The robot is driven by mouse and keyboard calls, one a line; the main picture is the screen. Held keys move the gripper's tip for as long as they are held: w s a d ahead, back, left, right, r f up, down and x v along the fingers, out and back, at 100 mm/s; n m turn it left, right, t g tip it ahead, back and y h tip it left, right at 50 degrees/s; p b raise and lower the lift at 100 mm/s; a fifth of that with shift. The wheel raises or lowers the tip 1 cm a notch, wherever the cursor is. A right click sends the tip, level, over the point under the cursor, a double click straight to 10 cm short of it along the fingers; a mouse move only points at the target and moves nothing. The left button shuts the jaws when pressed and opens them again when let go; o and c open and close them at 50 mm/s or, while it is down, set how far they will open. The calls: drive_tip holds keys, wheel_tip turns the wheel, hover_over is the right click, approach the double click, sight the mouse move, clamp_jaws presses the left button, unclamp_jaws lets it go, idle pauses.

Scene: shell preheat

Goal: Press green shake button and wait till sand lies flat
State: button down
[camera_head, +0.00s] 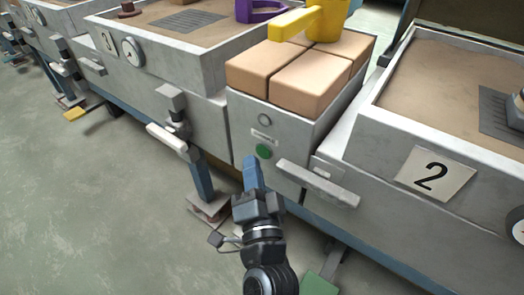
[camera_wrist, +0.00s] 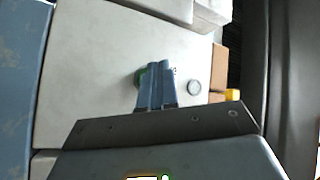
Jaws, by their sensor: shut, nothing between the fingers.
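A round green button (camera_head: 264,151) sits on the grey front of the middle cabinet, under a small label and a grey round knob (camera_head: 265,119). My gripper (camera_head: 250,160) is shut and empty, its blue fingertips just below and left of the button. In the wrist view the shut fingers (camera_wrist: 160,64) cover most of the button, and a green edge (camera_wrist: 139,77) shows on their left. I cannot tell whether the tips touch it. Sand lies in the right box (camera_head: 378,110), marked 2, and in the left box (camera_head: 205,62); both look mostly level where seen.
Tan blocks (camera_head: 318,80) fill the middle cabinet's top, with a yellow can (camera_head: 325,18) on them. A grey handle (camera_head: 318,183) juts out right of the button. Another handle (camera_head: 172,138) and pedal post stand left. The floor (camera_head: 90,200) is clear at left.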

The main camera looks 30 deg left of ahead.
drive_tip(key=shift+w, duration=0.2)
idle(0.4)
drive_tip(key=shift+w+b, duration=0.25)
drive_tip(key=shift+b, duration=0.15)
drive_tip(key=shift+w+b, duration=0.35)
drive_tip(key=shift+w, duration=0.05)
idle(0.8)
drive_tip(key=shift+s+p, duration=0.85)
drive_tip(key=s+p, duration=0.4)
drive_tip(key=s, duration=0.1)
drive_tip(key=shift+a, duration=0.2)
